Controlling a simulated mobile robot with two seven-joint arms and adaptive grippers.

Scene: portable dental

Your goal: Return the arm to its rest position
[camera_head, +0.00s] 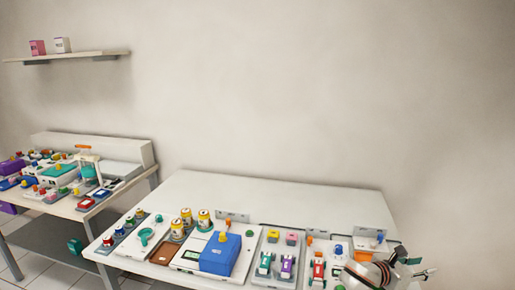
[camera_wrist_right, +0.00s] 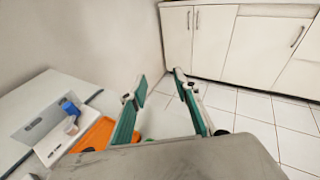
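My right gripper (camera_head: 416,264) shows at the lower right of the head view, beside the right end of the white table (camera_head: 290,193). In the right wrist view its two green-padded fingers (camera_wrist_right: 160,78) stand apart with nothing between them. Beyond them are floor tiles and white cabinets. My left gripper is in neither view.
The table bears a blue box (camera_head: 220,255), yellow-topped jars (camera_head: 186,216) and several small coloured parts along its front. A second crowded table (camera_head: 70,208) stands at the left under a wall shelf (camera_head: 70,55). White cabinets (camera_wrist_right: 222,45) and open tiled floor (camera_wrist_right: 250,108) show in the wrist view.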

